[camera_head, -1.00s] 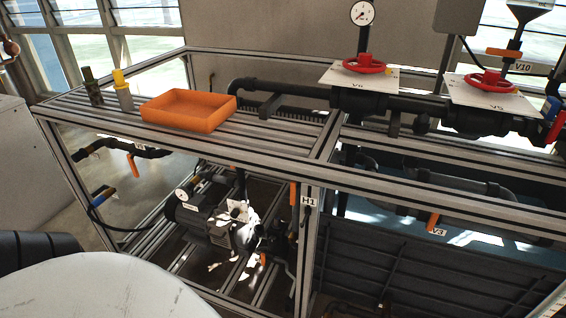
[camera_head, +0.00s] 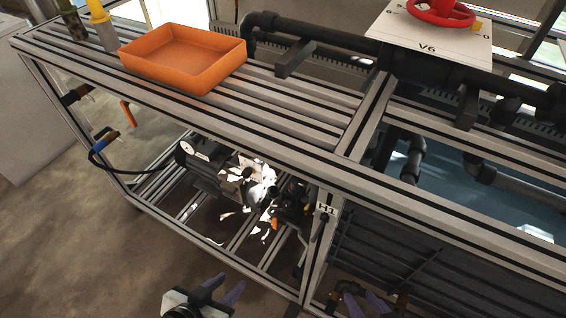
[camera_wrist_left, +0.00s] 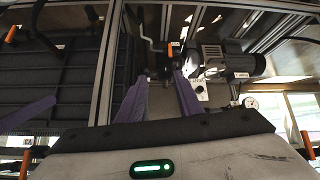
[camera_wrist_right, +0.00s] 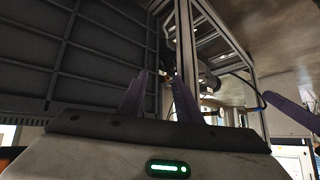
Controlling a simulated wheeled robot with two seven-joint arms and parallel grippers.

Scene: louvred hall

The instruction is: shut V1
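No readable V1 tag shows, so I cannot tell which valve is V1. Orange levers show under the bench in the head view: one at the left (camera_head: 127,113) and a small one beside the pump (camera_head: 275,224). The left wrist view shows an orange lever (camera_wrist_left: 187,24) on piping beyond the fingers. My left gripper (camera_head: 220,290) is low in front of the frame; its purple fingers are apart and empty in the left wrist view (camera_wrist_left: 158,92). My right gripper (camera_head: 366,302) is low at the bottom edge, its fingers apart and empty in the right wrist view (camera_wrist_right: 160,98).
An orange tray (camera_head: 185,62) stands on the slatted bench top. A red handwheel (camera_head: 440,12) sits above the V6 plate (camera_head: 428,45). The pump (camera_head: 215,180) stands inside the frame. An H1 tag (camera_head: 325,210) is on the front post. Floor at left is clear.

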